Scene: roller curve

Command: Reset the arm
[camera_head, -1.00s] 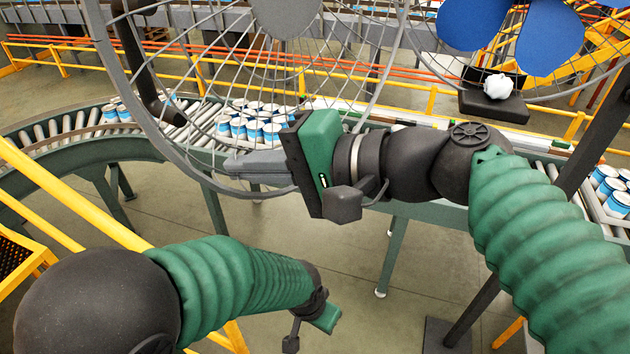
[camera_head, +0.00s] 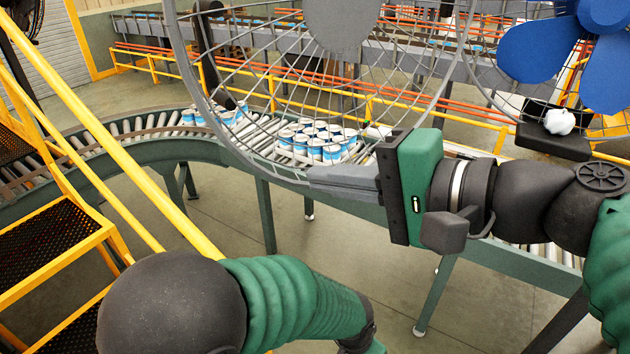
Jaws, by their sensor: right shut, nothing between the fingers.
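My right arm comes in from the right. Its gripper (camera_head: 345,181), with a green body and grey fingers, points left in front of the wire guard. Its fingers are together and hold nothing. My left arm (camera_head: 295,302) lies along the bottom, its green sleeve running to the right. Only an edge of the left gripper's green body shows at the bottom edge, and its fingers are out of frame.
A curved roller conveyor (camera_head: 95,140) carries blue-and-white cans (camera_head: 318,143) behind my right gripper. A round wire fan guard (camera_head: 205,105) stands close in front. A white crumpled object (camera_head: 559,121) sits on a black box. Yellow-railed steps (camera_head: 55,250) stand at left.

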